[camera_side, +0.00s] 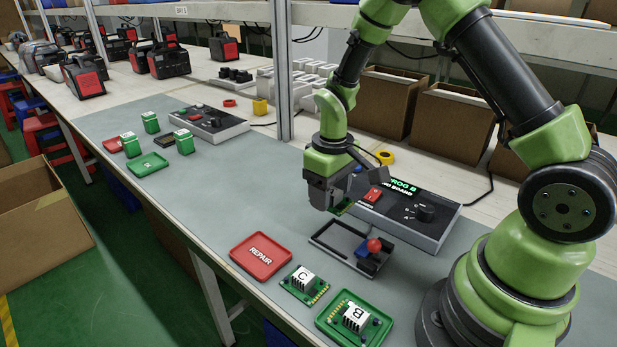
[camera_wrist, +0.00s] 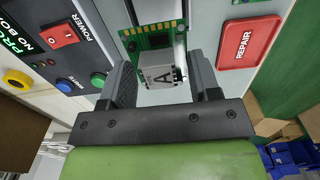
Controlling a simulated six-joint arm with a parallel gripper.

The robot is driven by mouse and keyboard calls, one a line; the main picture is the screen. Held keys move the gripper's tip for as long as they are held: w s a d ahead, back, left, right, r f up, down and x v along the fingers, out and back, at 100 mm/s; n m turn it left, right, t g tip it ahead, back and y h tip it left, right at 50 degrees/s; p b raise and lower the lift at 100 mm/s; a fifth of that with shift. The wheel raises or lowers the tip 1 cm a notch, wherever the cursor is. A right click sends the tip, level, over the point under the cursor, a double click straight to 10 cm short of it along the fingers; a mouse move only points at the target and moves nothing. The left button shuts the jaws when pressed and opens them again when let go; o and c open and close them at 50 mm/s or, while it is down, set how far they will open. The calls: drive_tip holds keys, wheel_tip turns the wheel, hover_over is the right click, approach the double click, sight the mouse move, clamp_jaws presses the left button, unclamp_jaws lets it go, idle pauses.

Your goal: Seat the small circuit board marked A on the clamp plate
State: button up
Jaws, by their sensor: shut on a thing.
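The board marked A (camera_wrist: 152,40) is green with a pale block lettered A, and it shows between my fingers in the wrist view. My gripper (camera_wrist: 162,74) is shut on its block. In the side view my gripper (camera_side: 342,205) holds it above the far left end of the clamp plate, and only a green edge of the board (camera_side: 341,211) shows. The clamp plate (camera_side: 329,243) is a dark frame with a blue block and a red knob (camera_side: 374,245) at its right. The board looks raised above the plate; the exact gap cannot be told.
A programming box (camera_side: 425,228) with a red switch stands just behind the plate. A red REPAIR tray (camera_side: 261,237) lies in front left. Board C (camera_side: 304,283) lies on the bench, and board B (camera_side: 355,312) sits in a green tray (camera_side: 323,325).

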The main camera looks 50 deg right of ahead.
sight(338, 238)
drive_tip(key=s, duration=0.2)
drive_tip(key=shift+s+a+f, duration=0.1)
drive_tip(key=shift+s+f, duration=0.05)
drive_tip(key=shift+s, duration=0.15)
drive_tip(key=shift+f, duration=3)
drive_tip(key=shift+f, duration=0.5)
drive_tip(key=o, duration=1)
